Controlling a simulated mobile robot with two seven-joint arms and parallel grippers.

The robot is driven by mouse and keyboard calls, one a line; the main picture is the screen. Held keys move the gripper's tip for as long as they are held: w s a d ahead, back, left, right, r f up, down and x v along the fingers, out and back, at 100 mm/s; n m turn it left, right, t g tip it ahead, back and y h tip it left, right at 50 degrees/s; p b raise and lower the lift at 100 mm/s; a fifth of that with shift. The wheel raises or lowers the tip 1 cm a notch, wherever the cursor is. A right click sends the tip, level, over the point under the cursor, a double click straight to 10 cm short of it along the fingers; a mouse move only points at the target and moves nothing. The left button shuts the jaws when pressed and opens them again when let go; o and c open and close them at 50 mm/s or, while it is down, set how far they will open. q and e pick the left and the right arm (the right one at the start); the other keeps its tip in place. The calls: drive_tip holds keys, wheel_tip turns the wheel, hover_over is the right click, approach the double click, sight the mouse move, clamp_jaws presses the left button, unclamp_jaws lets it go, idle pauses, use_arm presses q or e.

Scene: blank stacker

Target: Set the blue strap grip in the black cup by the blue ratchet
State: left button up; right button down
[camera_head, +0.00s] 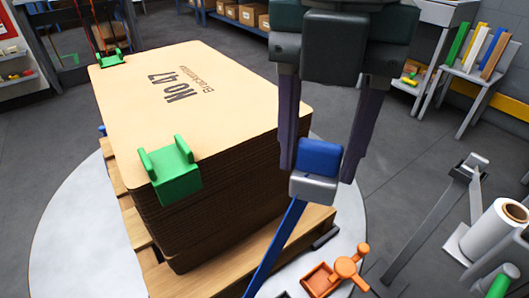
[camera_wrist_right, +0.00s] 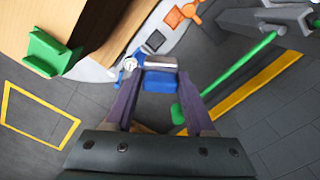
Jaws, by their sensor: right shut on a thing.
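My right gripper (camera_head: 318,172) is shut on the blue strap grip (camera_head: 319,158), a blue block with a grey lower part. A blue strap runs from it down and left to the picture's bottom edge. The grip also shows between the fingers in the right wrist view (camera_wrist_right: 160,84), held in the air off the stack's near right side. A dark square piece (camera_wrist_right: 155,41), perhaps the black cup, lies beyond it in the wrist view. The blue ratchet is not clearly seen; blue parts beside the held grip are partly hidden. My left gripper is not in view.
A cardboard stack (camera_head: 215,95) with green corner pieces (camera_head: 175,172) stands on a wooden pallet (camera_head: 290,238). An orange cup (camera_head: 319,279) and orange ratchet (camera_head: 346,267) sit at its right. A white film roll (camera_head: 497,232) stands at right.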

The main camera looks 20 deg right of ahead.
drive_tip(key=f+n+b, duration=0.3)
drive_tip(key=f+b, duration=0.2)
drive_tip(key=f, duration=0.5)
drive_tip(key=s+a+f+n+b, duration=0.1)
drive_tip(key=f+n+b, duration=0.3)
drive_tip(key=f, duration=0.6)
drive_tip(key=a+f+n+b, duration=0.1)
drive_tip(key=f+n+b, duration=0.2)
drive_tip(key=f+b, duration=0.4)
drive_tip(key=shift+s+a+f+n, duration=0.1)
drive_tip(key=shift+s+f+n, duration=0.1)
drive_tip(key=shift+f, duration=0.6)
drive_tip(key=shift+s+a+f+n, duration=0.1)
drive_tip(key=shift+s+f+n, duration=0.1)
drive_tip(key=shift+f, duration=0.55)
wheel_tip(320, 180, down, 4)
drive_tip(key=b, duration=0.2)
drive_tip(key=shift+f+b, duration=0.15)
drive_tip(key=shift+b, duration=0.15)
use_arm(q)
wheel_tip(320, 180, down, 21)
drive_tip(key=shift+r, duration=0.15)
use_arm(e)
drive_tip(key=shift+w, duration=0.1)
drive_tip(key=shift+c, duration=1.3)
unclamp_jaws()
